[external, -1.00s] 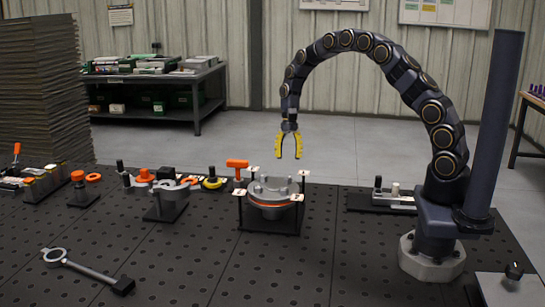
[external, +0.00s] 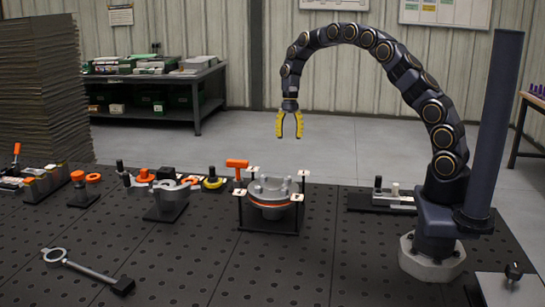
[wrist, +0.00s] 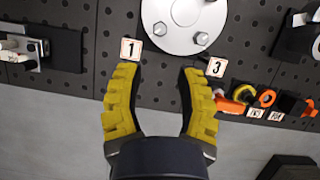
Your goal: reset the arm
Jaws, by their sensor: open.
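My gripper (external: 289,125) has two yellow jaws. It is open and empty, pointing down in the air above and behind the round metal flange fixture (external: 270,190) in the external view. In the wrist view, my gripper (wrist: 160,95) shows both jaws apart with nothing between them. The flange (wrist: 183,20) lies past the fingertips there, with bolt heads on it and number tags 1 (wrist: 131,49) and 3 (wrist: 216,67) beside it.
A black perforated bench (external: 200,265) carries a ring-ended wrench (external: 85,268), a grey clamp stand (external: 168,200), an orange-handled tool (external: 237,163) and a small block with pegs (external: 385,195) at the right. The air around my gripper is clear.

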